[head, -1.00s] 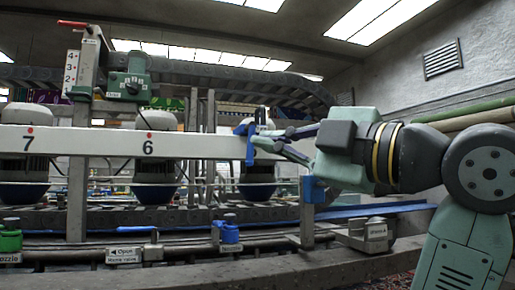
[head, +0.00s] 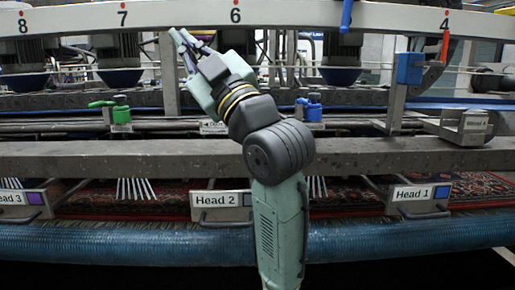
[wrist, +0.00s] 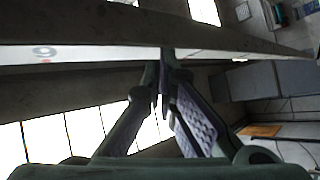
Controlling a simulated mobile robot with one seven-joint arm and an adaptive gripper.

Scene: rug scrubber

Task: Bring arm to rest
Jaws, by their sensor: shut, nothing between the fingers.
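My arm (head: 278,150) rises from the bottom middle of the head view and leans up and to the left. My gripper (head: 182,40) is shut and empty at its end, its fingers pointing up in front of the white numbered beam (head: 290,17), between the numbers 7 and 6. In the wrist view the fingers (wrist: 167,62) close together at the tips, and the pale edge of a beam (wrist: 90,53) runs behind them. I cannot tell how far the fingertips are from the beam.
A blue lever (head: 346,15) and a red lever (head: 446,47) hang at the beam. A green-handled valve (head: 120,108) and a blue-handled valve (head: 312,107) stand behind a grey rail (head: 90,160).

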